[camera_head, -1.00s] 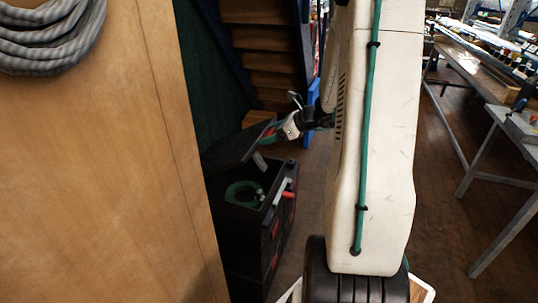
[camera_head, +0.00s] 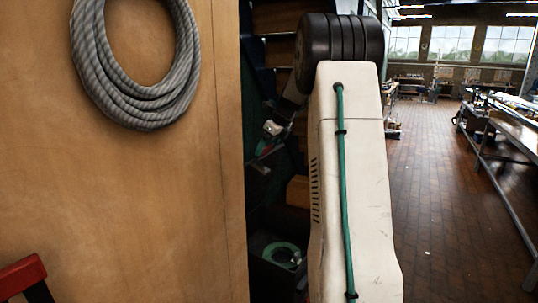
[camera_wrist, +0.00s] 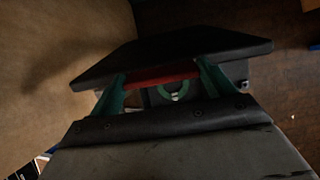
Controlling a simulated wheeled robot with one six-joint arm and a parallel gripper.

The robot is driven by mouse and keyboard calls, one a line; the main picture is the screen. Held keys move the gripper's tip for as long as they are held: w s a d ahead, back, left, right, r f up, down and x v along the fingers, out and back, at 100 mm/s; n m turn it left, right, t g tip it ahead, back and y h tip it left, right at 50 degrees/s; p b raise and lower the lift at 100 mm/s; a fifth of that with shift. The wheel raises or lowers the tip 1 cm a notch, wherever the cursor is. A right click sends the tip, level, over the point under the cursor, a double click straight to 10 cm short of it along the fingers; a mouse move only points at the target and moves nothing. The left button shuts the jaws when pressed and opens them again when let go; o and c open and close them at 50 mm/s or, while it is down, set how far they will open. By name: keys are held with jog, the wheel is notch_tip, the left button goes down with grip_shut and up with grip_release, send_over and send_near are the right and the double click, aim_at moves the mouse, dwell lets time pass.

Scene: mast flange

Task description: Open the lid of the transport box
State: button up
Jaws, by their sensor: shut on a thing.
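The black transport box (camera_head: 258,282) stands low behind the wooden panel's edge, partly hidden by the panel and my arm. Its lid is raised; it shows as a dark slab in the wrist view (camera_wrist: 190,48). My gripper (camera_wrist: 162,77) has its two green fingers at the ends of the red handle (camera_wrist: 160,75) on the lid's edge and is shut on it. In the head view my gripper (camera_head: 268,147) is small and dark, above the box. A green ring (camera_head: 282,254) lies inside the open box and also shows below the handle in the wrist view (camera_wrist: 175,92).
A wooden panel (camera_head: 150,210) with a coiled grey hose (camera_head: 135,118) fills the left side, close to the box. Wooden steps (camera_head: 280,20) rise behind. Brick floor (camera_head: 440,190) is open to the right, with metal tables (camera_head: 515,130) at the far right.

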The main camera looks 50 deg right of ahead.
jog(key=shift+w+r, duration=0.1)
jog(key=shift+w, duration=0.35)
jog(key=shift+a, duration=0.1)
jog(key=o, duration=1.3)
jog(key=v, duration=0.7)
jog(key=shift+s+r, duration=0.2)
jog(key=shift+r, duration=0.1)
